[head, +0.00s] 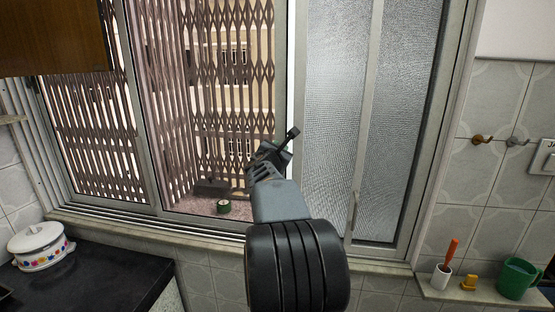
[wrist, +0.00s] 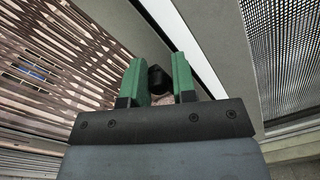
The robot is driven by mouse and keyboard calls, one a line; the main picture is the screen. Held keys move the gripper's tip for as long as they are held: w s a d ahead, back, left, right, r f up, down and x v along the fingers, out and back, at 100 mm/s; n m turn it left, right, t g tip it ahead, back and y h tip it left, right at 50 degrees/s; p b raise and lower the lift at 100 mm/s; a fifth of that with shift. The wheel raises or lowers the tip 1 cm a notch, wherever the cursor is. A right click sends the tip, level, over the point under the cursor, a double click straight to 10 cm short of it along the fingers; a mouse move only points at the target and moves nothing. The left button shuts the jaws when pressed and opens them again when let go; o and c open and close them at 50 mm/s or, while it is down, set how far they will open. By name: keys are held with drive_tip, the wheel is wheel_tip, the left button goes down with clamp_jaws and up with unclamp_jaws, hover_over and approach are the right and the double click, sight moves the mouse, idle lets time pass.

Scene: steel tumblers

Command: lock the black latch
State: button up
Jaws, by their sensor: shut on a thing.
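The black latch (head: 293,133) is on the window frame, between the sliding pane on the left and the textured glass on the right. My gripper (head: 274,150) reaches up to it from below. In the wrist view the dark rounded end of the latch (wrist: 156,79) sits between the two green fingers, which are shut on it. The fingers and my arm hide the latch's base, so I cannot tell its exact angle.
A folding metal grille (head: 218,95) stands behind the left panes. A white pot (head: 40,251) sits on the dark counter (head: 105,275). A green mug (head: 517,278) and a white cup (head: 441,276) stand on the right ledge. Hooks (head: 482,139) are on the tiled wall.

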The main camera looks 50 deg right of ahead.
drive_tip(key=shift+w+f, duration=0.1)
drive_tip(key=shift+f, duration=0.2)
drive_tip(key=o, duration=0.7)
drive_tip(key=shift+a, duration=0.1)
drive_tip(key=shift+o, duration=0.4)
drive_tip(key=shift+r, duration=0.15)
drive_tip(key=b+v, duration=0.2)
drive_tip(key=v, duration=1.1)
drive_tip(key=shift+s+a, duration=0.25)
drive_tip(key=shift+r, duration=0.15)
